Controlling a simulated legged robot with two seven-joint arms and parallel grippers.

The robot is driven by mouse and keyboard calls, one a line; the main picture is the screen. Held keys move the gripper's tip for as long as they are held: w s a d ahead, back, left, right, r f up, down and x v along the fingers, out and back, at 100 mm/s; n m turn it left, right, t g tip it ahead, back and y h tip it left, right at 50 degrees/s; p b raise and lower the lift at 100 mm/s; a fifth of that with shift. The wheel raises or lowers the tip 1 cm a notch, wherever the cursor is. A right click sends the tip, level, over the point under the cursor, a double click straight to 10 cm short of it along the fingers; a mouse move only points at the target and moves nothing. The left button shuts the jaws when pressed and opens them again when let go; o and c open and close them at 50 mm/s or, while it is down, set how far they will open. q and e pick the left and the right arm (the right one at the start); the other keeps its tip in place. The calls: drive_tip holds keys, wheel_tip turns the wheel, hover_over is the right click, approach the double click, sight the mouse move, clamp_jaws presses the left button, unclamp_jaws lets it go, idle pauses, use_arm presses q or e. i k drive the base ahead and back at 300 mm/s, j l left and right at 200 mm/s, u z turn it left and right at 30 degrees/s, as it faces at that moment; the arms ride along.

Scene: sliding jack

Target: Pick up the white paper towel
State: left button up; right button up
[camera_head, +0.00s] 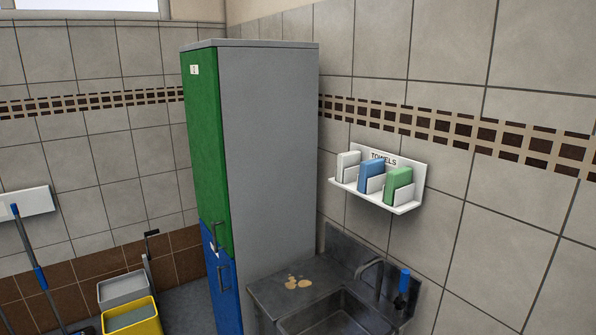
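A white paper towel (348,163) stands in the leftmost slot of a white wall holder (407,207) marked "TOWELS". A blue towel (371,175) is in the middle slot and a green towel (398,185) in the right slot. The holder is fixed to the tiled wall above the sink counter. Neither of my grippers shows in the head view.
A metal sink (335,317) with a tap (372,272) is below the holder. Tan spots (297,282) lie on its counter, and a blue-handled item (403,285) is at its right. A tall grey cabinet (270,150) with green and blue doors stands left. Yellow bucket (131,318) at lower left.

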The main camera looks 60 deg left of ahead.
sight(348, 159)
drive_tip(key=u, duration=1.65)
